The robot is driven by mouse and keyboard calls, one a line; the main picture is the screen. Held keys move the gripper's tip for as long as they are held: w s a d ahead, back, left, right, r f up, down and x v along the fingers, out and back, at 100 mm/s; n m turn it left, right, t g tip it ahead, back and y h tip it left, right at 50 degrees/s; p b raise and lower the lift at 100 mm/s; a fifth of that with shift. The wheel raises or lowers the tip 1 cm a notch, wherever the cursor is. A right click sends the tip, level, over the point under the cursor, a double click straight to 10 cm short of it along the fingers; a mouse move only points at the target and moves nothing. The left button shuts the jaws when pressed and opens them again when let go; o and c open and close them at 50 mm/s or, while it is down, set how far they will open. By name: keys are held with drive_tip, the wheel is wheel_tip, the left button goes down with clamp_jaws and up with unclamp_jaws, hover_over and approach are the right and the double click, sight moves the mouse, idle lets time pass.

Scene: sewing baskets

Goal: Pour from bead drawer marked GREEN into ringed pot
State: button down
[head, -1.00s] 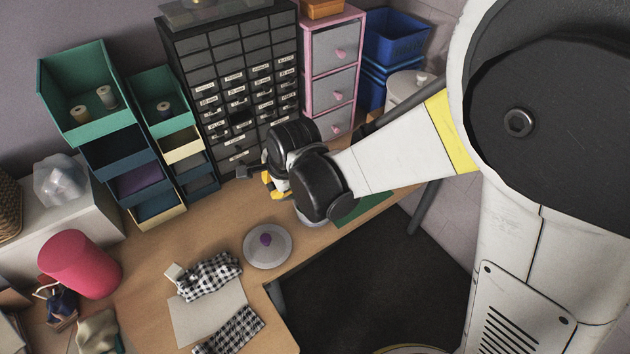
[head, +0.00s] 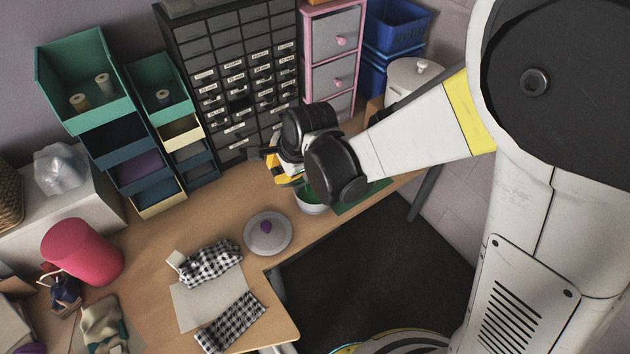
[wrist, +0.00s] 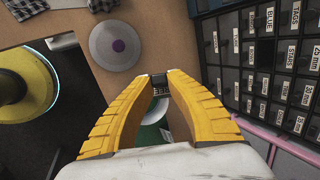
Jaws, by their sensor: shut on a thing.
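My gripper (head: 287,178) is over the table, in front of the drawer cabinet. In the wrist view its yellow fingers (wrist: 160,77) are shut on a small dark piece (wrist: 160,86), which seems to be part of the bead drawer. Most of it is hidden, and I cannot read its marking. A white bowl-like pot (head: 311,208) with green inside stands below and just right of the fingers, partly behind my wrist. I cannot make out a ring on it. Green and white also show between the fingers in the wrist view, but I cannot tell what they belong to.
The dark labelled drawer cabinet (head: 228,50) stands behind the gripper. A grey lid with a purple knob (head: 268,246) lies on the table front. Checked cloth (head: 211,262) and a pink cylinder (head: 83,252) are left. A green mat (head: 372,198) lies right of the pot.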

sight(229, 225)
drive_tip(key=shift+w+d+r, duration=0.1)
drive_tip(key=shift+d, duration=0.1)
idle(0.3)
drive_tip(key=shift+s+a+f+n+t+h+b, duration=0.5)
drive_tip(key=shift+s+a+f+t+h+b, duration=0.25)
drive_tip(key=shift+a+f+h+b, duration=1.45)
drive_tip(key=shift+s+a+f+n+t+h+b, duration=0.7)
drive_tip(key=shift+a+f+h+b, duration=0.9)
drive_tip(key=shift+a+f+b, duration=1.1)
drive_tip(key=shift+s+a+f+n+t+h+b, duration=0.3)
drive_tip(key=shift+s+a+f+t+h+b, duration=0.45)
drive_tip(key=shift+a+f+h+b, duration=1.65)
drive_tip(key=shift+s+a+f+y+p, duration=0.15)
drive_tip(key=shift+a+f+y+p, duration=0.2)
drive_tip(key=shift+a+y, duration=0.2)
